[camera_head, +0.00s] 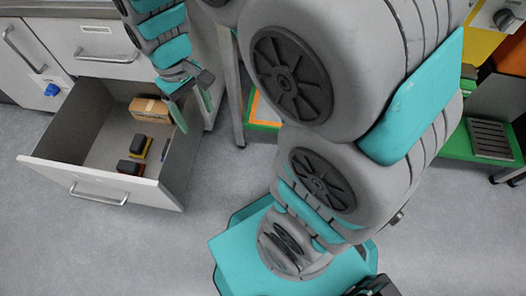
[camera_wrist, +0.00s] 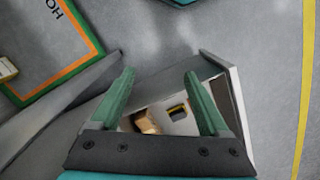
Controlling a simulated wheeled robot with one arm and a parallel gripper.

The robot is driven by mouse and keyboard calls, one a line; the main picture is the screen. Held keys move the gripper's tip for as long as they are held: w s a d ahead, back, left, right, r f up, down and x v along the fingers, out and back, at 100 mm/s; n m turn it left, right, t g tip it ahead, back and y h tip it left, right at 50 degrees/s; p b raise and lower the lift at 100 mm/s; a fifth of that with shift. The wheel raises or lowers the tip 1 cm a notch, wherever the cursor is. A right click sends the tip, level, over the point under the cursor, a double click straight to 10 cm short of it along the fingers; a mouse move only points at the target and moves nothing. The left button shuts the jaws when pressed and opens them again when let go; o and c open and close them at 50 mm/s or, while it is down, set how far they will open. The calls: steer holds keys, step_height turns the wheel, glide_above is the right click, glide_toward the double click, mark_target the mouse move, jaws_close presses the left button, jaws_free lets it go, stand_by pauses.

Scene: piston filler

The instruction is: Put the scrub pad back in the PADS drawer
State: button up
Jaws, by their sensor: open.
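An open drawer (camera_head: 92,184) at the left has its label too small to read. Inside it, two small dark-topped pads lie on the drawer floor, one with a yellow edge (camera_head: 141,146) and one with a reddish edge (camera_head: 130,167). A brown box (camera_head: 150,109) sits behind them. My gripper (camera_head: 192,115) is over the drawer's right side, pointing down. In the wrist view my gripper (camera_wrist: 158,78) has its two green fingers apart with nothing between them. Past the fingers, the drawer (camera_wrist: 235,90) shows with the box (camera_wrist: 146,122) and a yellow-black pad (camera_wrist: 178,112).
A closed drawer front (camera_head: 95,50) is above the open drawer. A blue knob (camera_head: 52,90) is on the cabinet at the left.

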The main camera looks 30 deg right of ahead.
steer(key=s+d+r+m, duration=0.1)
steer(key=s+d, duration=0.2)
steer(key=s, duration=0.6)
steer(key=s+d+r+m, duration=0.1)
steer(key=s+d+m, duration=0.1)
steer(key=s, duration=0.7)
steer(key=shift+d+m+g, duration=0.3)
steer(key=shift+d, duration=0.6)
steer(key=shift+w, duration=0.1)
